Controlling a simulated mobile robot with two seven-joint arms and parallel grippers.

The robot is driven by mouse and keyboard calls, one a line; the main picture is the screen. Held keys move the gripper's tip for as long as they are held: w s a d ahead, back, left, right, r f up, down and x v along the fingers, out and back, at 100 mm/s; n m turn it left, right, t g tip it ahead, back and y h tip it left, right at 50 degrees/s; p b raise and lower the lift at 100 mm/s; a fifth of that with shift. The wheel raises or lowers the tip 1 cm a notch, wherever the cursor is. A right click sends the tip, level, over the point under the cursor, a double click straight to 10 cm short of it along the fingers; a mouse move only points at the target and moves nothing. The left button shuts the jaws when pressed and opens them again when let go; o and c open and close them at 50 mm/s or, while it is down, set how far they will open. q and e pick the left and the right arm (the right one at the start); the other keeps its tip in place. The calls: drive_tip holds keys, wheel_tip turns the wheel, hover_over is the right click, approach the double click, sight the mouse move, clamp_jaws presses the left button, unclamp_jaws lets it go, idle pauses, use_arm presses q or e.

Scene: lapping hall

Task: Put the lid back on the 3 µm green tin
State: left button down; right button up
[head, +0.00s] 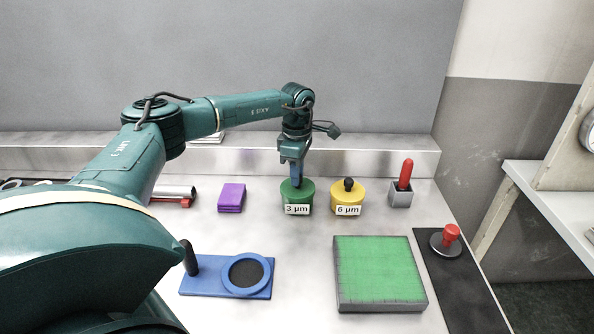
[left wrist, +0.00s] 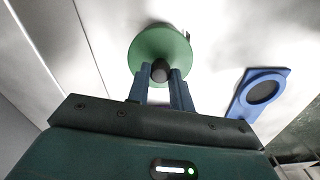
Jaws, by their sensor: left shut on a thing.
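The green tin (head: 306,204) labelled 3 µm stands upright on the bench. My left gripper (head: 297,182) is directly above it, pointing down. In the left wrist view the same gripper (left wrist: 160,76) is shut on the dark knob (left wrist: 160,71) of the round green lid (left wrist: 158,45). The lid is level over the tin and covers its opening. I cannot tell whether it is fully seated or a hair above the rim. The tin's body is hidden under the lid in the wrist view. My right gripper is not in view.
A yellow 6 µm tin (head: 347,198) with its lid on stands close to the right. A purple block (head: 231,198) lies to the left. A red-handled tool in a grey holder (head: 400,195), a blue plate (head: 205,280) and a green-topped slab (head: 374,270) lie around. Clear bench lies in front.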

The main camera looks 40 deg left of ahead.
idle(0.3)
use_arm(q)
drive_tip(key=c, duration=1.2)
unclamp_jaws()
drive_tip(key=shift+o, duration=0.6)
drive_tip(key=o, duration=0.4)
